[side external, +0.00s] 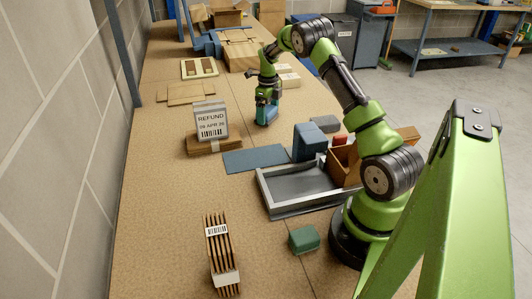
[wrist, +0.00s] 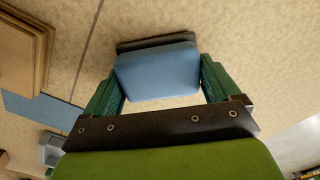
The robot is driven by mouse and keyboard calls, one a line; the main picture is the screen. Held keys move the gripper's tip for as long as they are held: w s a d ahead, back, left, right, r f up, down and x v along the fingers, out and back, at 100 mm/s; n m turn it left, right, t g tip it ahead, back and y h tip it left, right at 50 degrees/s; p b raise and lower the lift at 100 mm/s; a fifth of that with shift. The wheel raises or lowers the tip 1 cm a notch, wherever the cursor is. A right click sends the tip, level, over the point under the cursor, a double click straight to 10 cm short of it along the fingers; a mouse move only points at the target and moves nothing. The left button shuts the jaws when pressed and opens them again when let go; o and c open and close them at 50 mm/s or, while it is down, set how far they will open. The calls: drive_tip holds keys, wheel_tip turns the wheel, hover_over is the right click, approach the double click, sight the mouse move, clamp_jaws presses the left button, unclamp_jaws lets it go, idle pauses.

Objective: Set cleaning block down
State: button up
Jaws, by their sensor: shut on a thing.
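The cleaning block is blue with a dark grey layer along one side. It shows in the wrist view (wrist: 158,74) between the two green fingers, and in the side view (side external: 265,116) under my gripper. My gripper (side external: 267,98) is shut on the block, with one finger at each end, as the wrist view (wrist: 160,84) shows. The block is low over the tan table, in its far half. I cannot tell whether its underside touches the surface.
A refund sign (side external: 211,122) stands on stacked boards, left of the block. A flat blue mat (side external: 253,161), a blue box (side external: 309,142), a grey block (side external: 325,123) and a grey tray (side external: 267,195) lie nearer. A green block (side external: 304,239) sits in front. Table around the held block is clear.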

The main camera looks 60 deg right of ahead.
sight(268, 109)
drive_tip(key=shift+f, duration=0.15)
drive_tip(key=o, duration=0.8)
wheel_tip(268, 109, up, 12)
drive_tip(key=a+r+n+t, duration=0.2)
drive_tip(key=a+r+n, duration=0.3)
drive_tip(key=a+r, duration=0.2)
drive_tip(key=s+a+r+n+t, duration=0.1)
drive_tip(key=s+a+r+n, duration=0.15)
drive_tip(key=a+n, duration=0.3)
drive_tip(key=s+a+r+n+t, duration=0.1)
drive_tip(key=s+a+r+n, duration=0.1)
drive_tip(key=a+r+n, duration=0.35)
drive_tip(key=s+a+f+n+t, duration=0.1)
drive_tip(key=s+a+n, duration=0.4)
drive_tip(key=a, duration=0.1)
drive_tip(key=s+a+f+n+t+y, duration=0.1)
drive_tip(key=s+a+n, duration=0.4)
drive_tip(key=a, duration=0.1)
drive_tip(key=s+a+f+n+t+y, duration=0.1)
drive_tip(key=s+a+n, duration=0.4)
drive_tip(key=n, duration=0.1)
drive_tip(key=shift+s+a+f, duration=0.15)
drive_tip(key=shift+a, duration=0.25)
